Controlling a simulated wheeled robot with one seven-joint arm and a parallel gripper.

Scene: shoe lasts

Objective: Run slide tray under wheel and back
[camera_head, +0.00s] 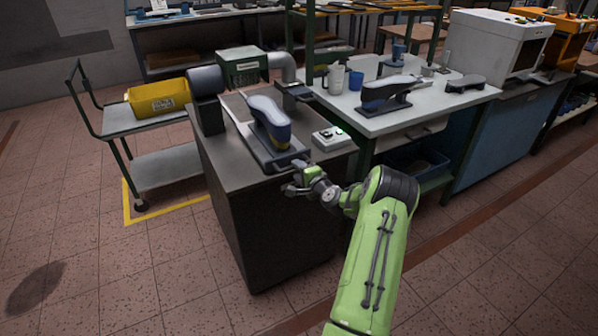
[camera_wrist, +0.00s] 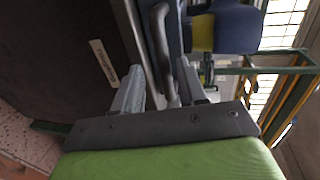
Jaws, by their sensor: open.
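The slide tray (camera_head: 253,141) lies on top of a dark cabinet, with a blue and beige shoe last (camera_head: 268,122) on it. The wheel (camera_head: 205,82) is a dark grey rounded unit at the cabinet's left rear, behind and left of the last. My gripper (camera_head: 291,182) is at the tray's front end, just off the cabinet edge. In the wrist view my gripper (camera_wrist: 160,90) is open, and a grey bar handle (camera_wrist: 161,35) runs down between its two fingers. I cannot tell whether the fingers touch it. The last (camera_wrist: 228,28) shows at the upper right there.
A control box (camera_head: 331,137) with a green light sits on the cabinet, right of the tray. A cart (camera_head: 160,167) with a yellow bin (camera_head: 158,97) stands left. A workbench (camera_head: 440,108) with another last (camera_head: 385,92) stands right. The floor in front is clear.

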